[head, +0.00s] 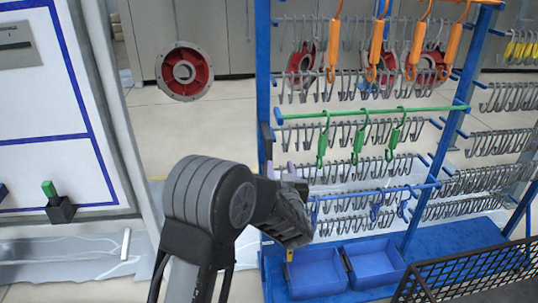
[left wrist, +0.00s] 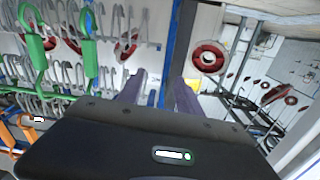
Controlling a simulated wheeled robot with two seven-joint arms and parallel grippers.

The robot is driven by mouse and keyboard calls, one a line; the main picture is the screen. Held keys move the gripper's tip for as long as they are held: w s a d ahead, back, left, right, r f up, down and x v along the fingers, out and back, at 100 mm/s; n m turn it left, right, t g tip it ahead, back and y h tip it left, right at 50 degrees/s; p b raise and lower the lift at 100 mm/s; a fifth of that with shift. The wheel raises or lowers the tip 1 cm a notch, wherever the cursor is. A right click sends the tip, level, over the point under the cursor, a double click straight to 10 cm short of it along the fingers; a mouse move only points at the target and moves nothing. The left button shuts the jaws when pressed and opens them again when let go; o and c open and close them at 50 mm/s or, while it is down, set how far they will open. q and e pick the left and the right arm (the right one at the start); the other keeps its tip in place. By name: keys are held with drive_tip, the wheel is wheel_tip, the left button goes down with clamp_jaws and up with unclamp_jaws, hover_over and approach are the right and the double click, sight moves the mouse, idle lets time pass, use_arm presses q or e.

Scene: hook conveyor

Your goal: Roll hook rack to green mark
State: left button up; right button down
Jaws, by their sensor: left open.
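The hook rack has a blue frame (head: 263,95) with rows of grey hooks and stands right of centre in the head view. Orange hooks (head: 376,50) hang at its top and green hooks (head: 358,138) hang from a green bar in the middle. My left gripper (head: 287,172) is at the rack's left upright, its fingers partly hidden by my wrist. In the left wrist view the purple fingers (left wrist: 158,92) are apart, with the blue upright (left wrist: 177,45) seen between them. Contact cannot be told. I see no green floor mark. My right gripper is not in view.
Blue bins (head: 316,273) sit on the rack's blue base. A black mesh basket (head: 470,272) is at the lower right. A white board with blue lines (head: 55,120) stands at the left. Red round parts (head: 185,72) show behind. Bare floor (head: 150,115) lies left of the rack.

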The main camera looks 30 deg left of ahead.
sight(267, 157)
use_arm(q)
drive_tip(key=a, duration=0.1)
drive_tip(key=a+f+n, duration=0.1)
drive_tip(key=shift+s+a+f+n+y+p, duration=0.3)
drive_tip(key=shift+s+a+f+p, duration=0.05)
drive_tip(key=shift+a+p, duration=0.05)
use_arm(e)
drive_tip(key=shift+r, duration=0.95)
use_arm(q)
drive_tip(key=shift+p+x, duration=0.55)
drive_tip(key=shift+x, duration=3.4)
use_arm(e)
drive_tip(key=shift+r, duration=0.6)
use_arm(q)
drive_tip(key=shift+s+f, duration=0.1)
drive_tip(key=shift+c, duration=0.3)
clamp_jaws()
